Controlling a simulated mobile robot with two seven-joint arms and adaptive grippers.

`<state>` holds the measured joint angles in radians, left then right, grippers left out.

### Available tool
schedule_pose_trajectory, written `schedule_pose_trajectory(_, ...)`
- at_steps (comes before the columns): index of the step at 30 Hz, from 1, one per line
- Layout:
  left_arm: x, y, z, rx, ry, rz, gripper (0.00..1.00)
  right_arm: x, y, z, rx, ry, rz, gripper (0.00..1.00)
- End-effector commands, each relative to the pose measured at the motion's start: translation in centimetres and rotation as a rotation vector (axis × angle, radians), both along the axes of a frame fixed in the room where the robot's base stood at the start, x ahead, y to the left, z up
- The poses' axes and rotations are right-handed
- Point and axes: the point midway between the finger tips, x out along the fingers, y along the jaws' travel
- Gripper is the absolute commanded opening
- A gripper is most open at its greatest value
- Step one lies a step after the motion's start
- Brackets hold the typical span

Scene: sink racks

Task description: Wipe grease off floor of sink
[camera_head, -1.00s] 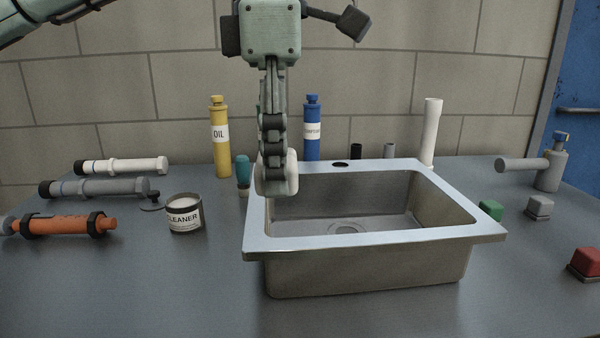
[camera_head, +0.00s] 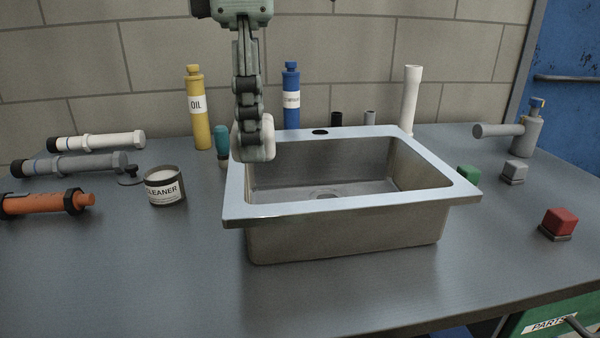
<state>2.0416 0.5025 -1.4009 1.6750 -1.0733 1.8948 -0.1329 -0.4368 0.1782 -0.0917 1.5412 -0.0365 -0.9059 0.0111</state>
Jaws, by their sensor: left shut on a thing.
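The metal sink (camera_head: 350,211) sits on the table, its basin open to the top. A round drain (camera_head: 325,194) shows on the sink floor, partly cut off by the front rim. I cannot make out a clear grease patch; the near part of the floor is hidden. My left gripper (camera_head: 252,152) points down at the sink's back left corner. It is shut on a pale, rounded thing (camera_head: 268,138), perhaps a sponge or cloth, mostly hidden by the fingers. The held thing looks to be at about rim height. My right gripper is not in view.
A red block (camera_head: 560,222) is at right. The table front is clear.

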Motion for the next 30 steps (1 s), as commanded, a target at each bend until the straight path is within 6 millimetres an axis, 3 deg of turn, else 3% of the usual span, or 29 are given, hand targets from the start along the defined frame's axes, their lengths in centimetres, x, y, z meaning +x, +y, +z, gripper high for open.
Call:
schedule_pose_trajectory(13, 0.1, 0.0, 0.0, 0.000, 0.000, 0.008, 0.28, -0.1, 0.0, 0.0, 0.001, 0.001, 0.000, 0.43)
schedule_pose_trajectory(17, 0.7, -0.3, 0.5, 0.001, -0.002, 0.111, 0.28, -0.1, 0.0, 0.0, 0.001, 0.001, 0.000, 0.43)
schedule_pose_trajectory(20, 1.8, -0.8, 1.2, 0.002, -0.004, 0.302, 0.28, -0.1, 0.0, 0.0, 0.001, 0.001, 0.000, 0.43)
schedule_pose_trajectory(30, 6.4, -2.3, 4.0, 0.005, -0.006, 1.188, 0.28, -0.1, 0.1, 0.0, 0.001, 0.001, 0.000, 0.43)
